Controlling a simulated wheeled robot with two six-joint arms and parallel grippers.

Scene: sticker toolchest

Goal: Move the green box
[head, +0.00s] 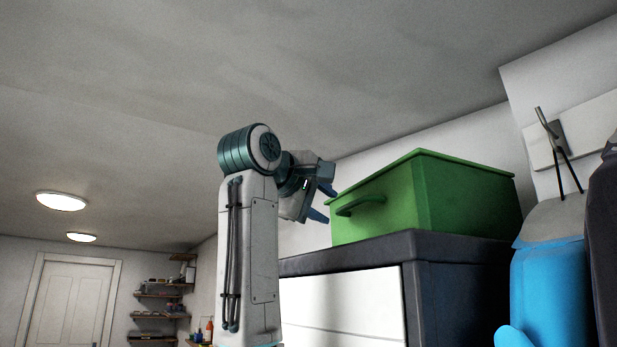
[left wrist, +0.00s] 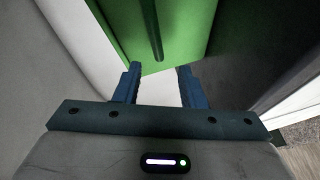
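The green box (head: 437,195) sits on top of a dark grey cabinet (head: 440,247) with white fronts. It has a green bar handle (head: 360,203) on the side facing my left gripper. My left gripper (head: 327,203) is at the height of the box, just left of the handle. Its blue fingers are apart with nothing between them. In the left wrist view, the green box (left wrist: 187,35) is ahead of the spread fingertips (left wrist: 159,68), and its handle (left wrist: 152,30) lines up roughly with the gap. I see no contact. My right gripper is not in view.
A wall runs behind the box. At the right, a blue and grey hanging item (head: 552,270) and a dark one (head: 605,240) are beside the cabinet, below a wall hook (head: 553,130). Shelves (head: 160,300) and a white door (head: 68,305) are far back left.

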